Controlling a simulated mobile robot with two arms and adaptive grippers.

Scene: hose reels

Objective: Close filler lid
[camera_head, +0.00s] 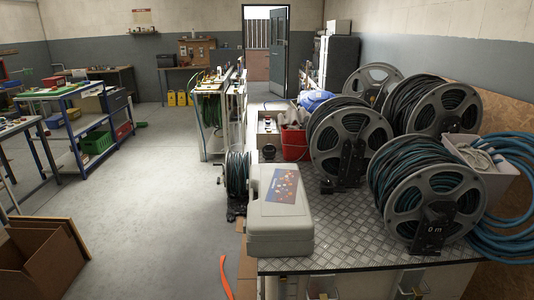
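Neither of my grippers is in view. I cannot pick out a filler lid for certain. A grey box with round dark parts (267,123) stands beyond the bench, and a small black round part (269,151) shows in front of it. Both are too small to tell whether either has a filler lid, or whether a lid is open or shut. A grey plastic case (280,228) with a printed label lies closed on the near left corner of the metal bench.
Several hose reels (428,190) crowd the checker-plate bench (340,250). A small reel (236,172) stands left of the case, and a red bucket (294,143) behind. An orange strip (225,278) and cardboard box (40,262) lie on the floor. The middle floor (140,205) is clear.

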